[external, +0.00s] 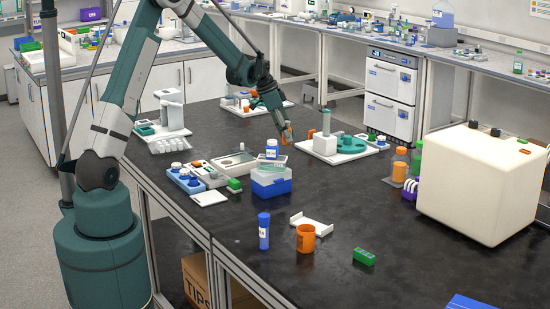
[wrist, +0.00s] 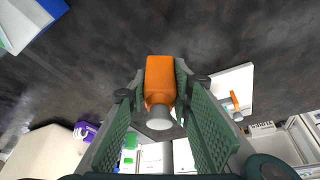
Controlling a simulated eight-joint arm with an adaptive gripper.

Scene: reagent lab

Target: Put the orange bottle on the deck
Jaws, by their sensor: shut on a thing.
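The orange bottle (wrist: 160,74) has a grey cap and is gripped between the two green fingers of my gripper (wrist: 161,104) in the wrist view. The cap points toward the wrist camera. In the external view my gripper (external: 284,132) holds the orange bottle (external: 288,136) above the dark bench, left of a white platform. That white platform (external: 320,155) carries a teal round part and a pale block. I cannot tell for certain which surface is the deck. Whether the bottle's base touches anything is unclear.
A blue-and-white box (external: 271,185) with a bottle on it stands in front of my gripper. Nearer are a blue bottle (external: 263,231), an orange mug (external: 306,238) and a green block (external: 364,256). A large cream machine (external: 480,190) stands right. The bench middle is mostly clear.

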